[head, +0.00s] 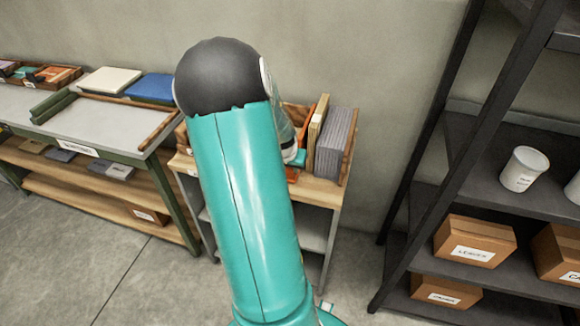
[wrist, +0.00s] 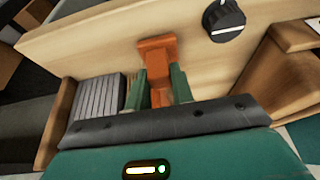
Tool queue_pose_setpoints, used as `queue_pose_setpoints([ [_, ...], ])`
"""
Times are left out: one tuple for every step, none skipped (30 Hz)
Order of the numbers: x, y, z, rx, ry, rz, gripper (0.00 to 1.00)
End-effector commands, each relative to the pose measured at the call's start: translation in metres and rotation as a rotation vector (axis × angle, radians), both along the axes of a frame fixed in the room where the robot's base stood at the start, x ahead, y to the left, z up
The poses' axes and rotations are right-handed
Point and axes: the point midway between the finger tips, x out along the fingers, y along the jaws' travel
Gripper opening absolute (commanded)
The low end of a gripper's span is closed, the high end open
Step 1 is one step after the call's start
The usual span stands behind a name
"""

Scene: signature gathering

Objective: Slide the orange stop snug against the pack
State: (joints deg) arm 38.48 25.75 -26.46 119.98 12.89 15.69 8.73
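The orange stop (wrist: 157,60) shows in the wrist view as an upright piece with a wider top. Its narrower stem is between the two green fingers of my gripper (wrist: 159,90), which look closed on it from both sides. The pack (wrist: 98,97) is a block of grey sheets standing on edge to the left of the fingers, with a thin tan strip between them. The pack also shows in the head view (head: 334,143) at the right end of the wooden trough. My arm hides much of the trough there, and contact between stop and pack cannot be told.
A wooden end wall (wrist: 58,125) stands on the pack's outer side. A black knob (wrist: 224,20) sits on the pale board. In the head view a green-framed table (head: 90,125) is at left and a dark shelf rack (head: 470,170) with boxes is at right.

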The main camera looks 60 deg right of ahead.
Motion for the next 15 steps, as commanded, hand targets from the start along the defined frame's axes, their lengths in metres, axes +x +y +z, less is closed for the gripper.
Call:
queue_pose_setpoints([
  [0.000,0.000,0.000,0.000,0.000,0.000,0.00],
  [0.000,0.000,0.000,0.000,0.000,0.000,0.00],
  [0.000,0.000,0.000,0.000,0.000,0.000,0.00],
  [0.000,0.000,0.000,0.000,0.000,0.000,0.00],
  [0.000,0.000,0.000,0.000,0.000,0.000,0.00],
  [-0.001,0.000,0.000,0.000,0.000,-0.001,0.00],
  [-0.002,0.000,0.000,0.001,0.000,-0.001,0.00],
  [-0.004,-0.001,0.000,0.001,-0.001,-0.002,0.00],
  [-0.008,-0.001,0.000,0.001,0.000,-0.003,0.00],
  [-0.011,-0.002,0.000,0.001,0.000,-0.004,0.00],
  [-0.014,-0.002,0.000,0.001,0.000,-0.004,0.00],
  [-0.017,-0.003,0.000,0.001,-0.001,-0.003,0.00],
  [-0.020,-0.003,0.000,0.001,0.000,-0.004,0.00],
  [-0.022,-0.003,0.000,0.001,-0.001,-0.004,0.00],
  [-0.023,-0.003,0.000,0.001,-0.001,-0.003,0.00],
])
